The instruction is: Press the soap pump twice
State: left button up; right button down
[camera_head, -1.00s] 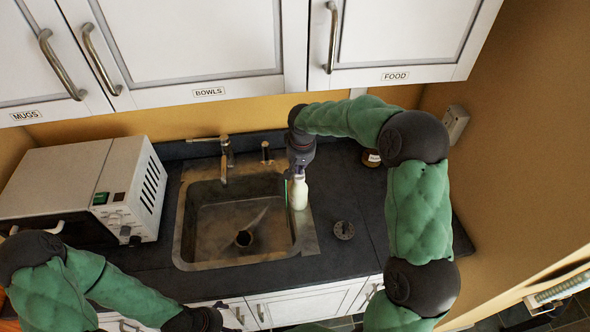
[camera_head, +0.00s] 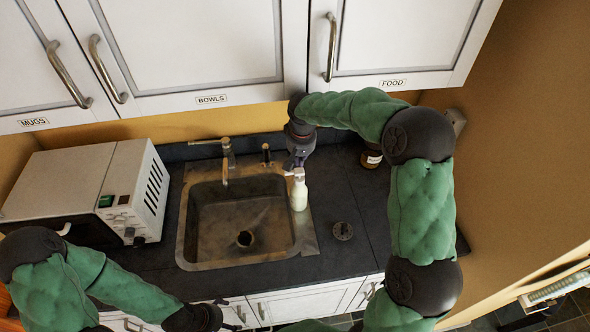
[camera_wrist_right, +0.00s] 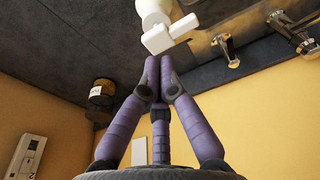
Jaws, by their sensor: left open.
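The soap pump is a pale bottle (camera_head: 299,195) with a white pump head, standing upright at the right rim of the sink. My right gripper (camera_head: 291,167) is just behind and left of the pump head. In the right wrist view, the fingers of my right gripper (camera_wrist_right: 153,62) are together with nothing between them. The white pump head (camera_wrist_right: 168,34) is just past their tips there; I cannot tell whether they touch. My left gripper (camera_head: 227,312) is low in front of the counter, open, partly hidden by its wrist, and far from the soap pump.
The steel sink (camera_head: 183,235) and its tap (camera_head: 226,160) are left of the bottle. A dark jar (camera_head: 371,158) stands at the back right, and a round dark item (camera_head: 343,231) lies on the counter. A white microwave (camera_head: 125,190) is at left; cupboards hang above.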

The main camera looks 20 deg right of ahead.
aim_at(300, 172)
notch_tip(300, 172, up, 4)
jog(key=shift+r+p, duration=0.1)
jog(key=shift+p, duration=0.85)
